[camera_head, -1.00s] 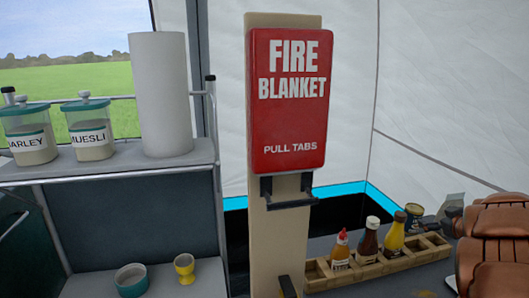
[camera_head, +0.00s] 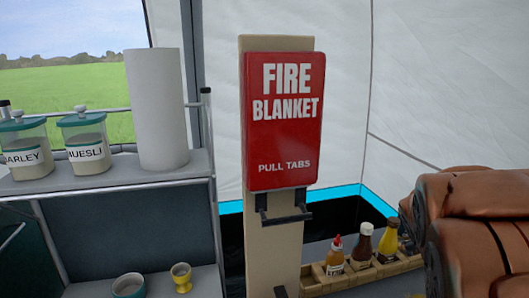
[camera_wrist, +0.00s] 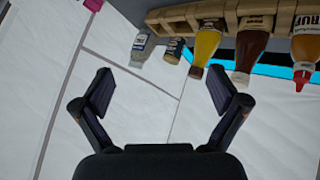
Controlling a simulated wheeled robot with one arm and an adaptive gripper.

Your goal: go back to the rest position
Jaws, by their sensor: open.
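My gripper (camera_wrist: 160,95) shows in the wrist view with its two dark fingers spread wide apart and nothing between them. Behind the gap is the white tent wall (camera_wrist: 140,75). In the head view the gripper's fingers are not visible; my copper-brown arm fills the lower right. The sauce bottles appear upside down along the top of the wrist view, beyond the fingers and apart from them.
A red fire blanket case (camera_head: 285,120) hangs on a beige post (camera_head: 275,245). A wooden rack (camera_head: 335,283) holds several sauce bottles close to my arm. At left, a shelf (camera_head: 110,178) carries labelled jars and a paper roll (camera_head: 157,105). A bowl (camera_head: 129,286) and yellow egg cup (camera_head: 181,277) stand below.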

